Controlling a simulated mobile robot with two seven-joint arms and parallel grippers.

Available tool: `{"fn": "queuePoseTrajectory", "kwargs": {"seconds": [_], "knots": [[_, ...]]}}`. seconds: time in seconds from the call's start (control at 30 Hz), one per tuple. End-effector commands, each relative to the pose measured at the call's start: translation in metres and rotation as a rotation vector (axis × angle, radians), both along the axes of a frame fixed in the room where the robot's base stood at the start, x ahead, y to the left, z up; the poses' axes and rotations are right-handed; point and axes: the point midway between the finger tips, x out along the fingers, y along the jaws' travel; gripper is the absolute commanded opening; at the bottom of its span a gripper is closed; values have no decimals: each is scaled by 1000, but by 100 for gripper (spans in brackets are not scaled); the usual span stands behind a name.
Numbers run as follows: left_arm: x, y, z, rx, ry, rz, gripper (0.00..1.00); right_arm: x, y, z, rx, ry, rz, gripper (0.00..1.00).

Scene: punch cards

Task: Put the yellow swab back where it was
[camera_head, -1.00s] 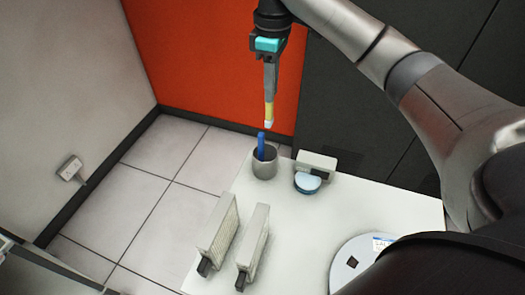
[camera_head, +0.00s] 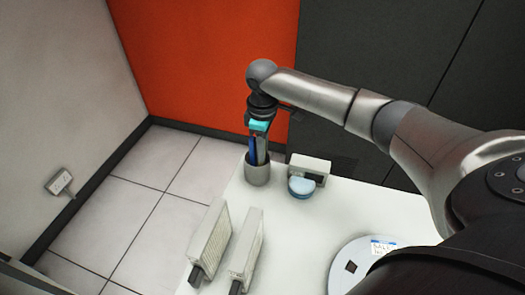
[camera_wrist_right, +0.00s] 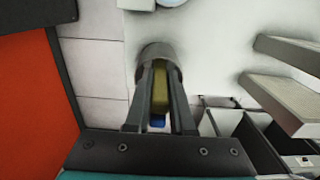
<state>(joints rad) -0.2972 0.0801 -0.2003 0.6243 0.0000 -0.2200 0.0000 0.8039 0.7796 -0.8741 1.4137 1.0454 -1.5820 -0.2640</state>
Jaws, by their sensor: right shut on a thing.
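A grey cup (camera_head: 257,172) stands near the table's back left corner, with a blue swab (camera_head: 252,150) upright in it. My right gripper (camera_head: 262,153) points down at the cup's mouth, close beside the blue swab. In the right wrist view my right gripper (camera_wrist_right: 160,70) is shut on the yellow swab (camera_wrist_right: 161,88), over the grey cup (camera_wrist_right: 152,50). The blue swab (camera_wrist_right: 158,121) shows behind the fingers there. The yellow swab's lower end is hidden, so I cannot tell how deep it sits. My left gripper is out of view.
A round labelled disc (camera_head: 350,262) is at the right. The table's middle is clear.

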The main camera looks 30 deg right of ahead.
Motion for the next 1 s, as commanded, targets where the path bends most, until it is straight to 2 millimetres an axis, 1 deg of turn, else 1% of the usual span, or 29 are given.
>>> {"fn": "queuePoseTrajectory", "kwargs": {"seconds": [0.07,0.3,0.33,0.5,0.6,0.87,0.97,1.0], "knots": [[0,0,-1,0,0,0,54,0,0,-5,0,-1,0,0],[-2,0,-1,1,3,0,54,0,0,-4,0,-1,0,0],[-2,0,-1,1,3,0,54,0,0,-4,0,-1,0,23],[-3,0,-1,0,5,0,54,0,0,-4,0,-1,0,42],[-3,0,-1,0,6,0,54,0,0,-4,0,-1,0,52],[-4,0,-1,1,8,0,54,1,0,-2,1,-2,0,52],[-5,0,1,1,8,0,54,1,0,6,0,-4,0,52],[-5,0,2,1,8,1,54,1,0,12,1,-4,0,52]]}}
